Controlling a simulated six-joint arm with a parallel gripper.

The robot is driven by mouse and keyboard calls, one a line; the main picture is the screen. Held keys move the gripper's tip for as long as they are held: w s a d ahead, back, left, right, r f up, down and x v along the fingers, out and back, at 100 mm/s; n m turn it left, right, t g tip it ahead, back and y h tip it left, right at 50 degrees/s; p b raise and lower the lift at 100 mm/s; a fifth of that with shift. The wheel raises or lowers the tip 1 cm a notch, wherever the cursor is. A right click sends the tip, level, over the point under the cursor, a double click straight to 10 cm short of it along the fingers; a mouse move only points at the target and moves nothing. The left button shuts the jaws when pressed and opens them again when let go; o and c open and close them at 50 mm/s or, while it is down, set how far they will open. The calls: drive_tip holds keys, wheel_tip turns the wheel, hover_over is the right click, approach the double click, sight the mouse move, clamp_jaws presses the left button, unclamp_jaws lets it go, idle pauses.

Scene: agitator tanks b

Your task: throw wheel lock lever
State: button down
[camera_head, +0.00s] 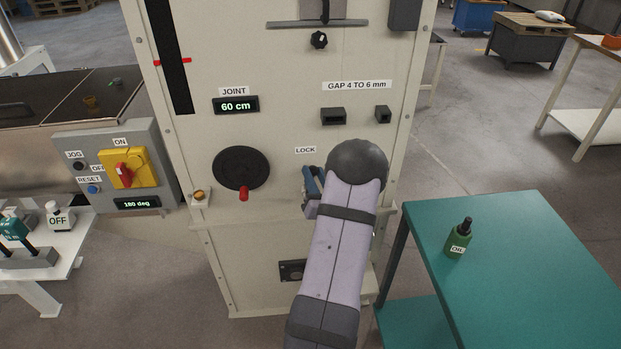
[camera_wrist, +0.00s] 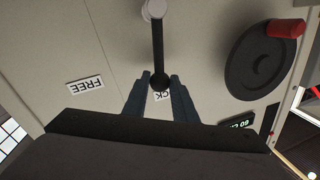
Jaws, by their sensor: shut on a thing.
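The wheel lock lever is a black rod (camera_wrist: 158,45) with a round dark knob, running from a pale pivot (camera_wrist: 153,9) on the cream panel in the wrist view. My gripper (camera_wrist: 161,80) has its two blue-grey fingers on either side of the knob, shut on it. The knob partly covers the LOCK label (camera_wrist: 160,95), which appears upside down; a FREE label (camera_wrist: 84,88) is to the left. In the head view, my gripper (camera_head: 311,186) is below the LOCK label (camera_head: 305,150), and my arm hides most of the lever.
A black handwheel (camera_head: 240,168) with a red handle is left of my gripper. A grey box with a yellow-red switch (camera_head: 124,168) stands further left. A teal table (camera_head: 540,265) with a green oil bottle (camera_head: 459,239) is at right. Grey floor shows beyond it.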

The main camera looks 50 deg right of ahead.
drive_tip(key=s+d+f+m+h+b, duration=0.2)
drive_tip(key=s+d+f+m+b, duration=0.3)
drive_tip(key=m, duration=0.6)
drive_tip(key=shift+b, duration=0.6)
drive_tip(key=shift+f+h, duration=0.15)
drive_tip(key=shift+h, duration=0.15)
drive_tip(key=c, duration=1.4)
unclamp_jaws()
drive_tip(key=shift+c, duration=0.2)
drive_tip(key=shift+s+a, duration=0.1)
drive_tip(key=b+v, duration=0.1)
drive_tip(key=v, duration=0.6)
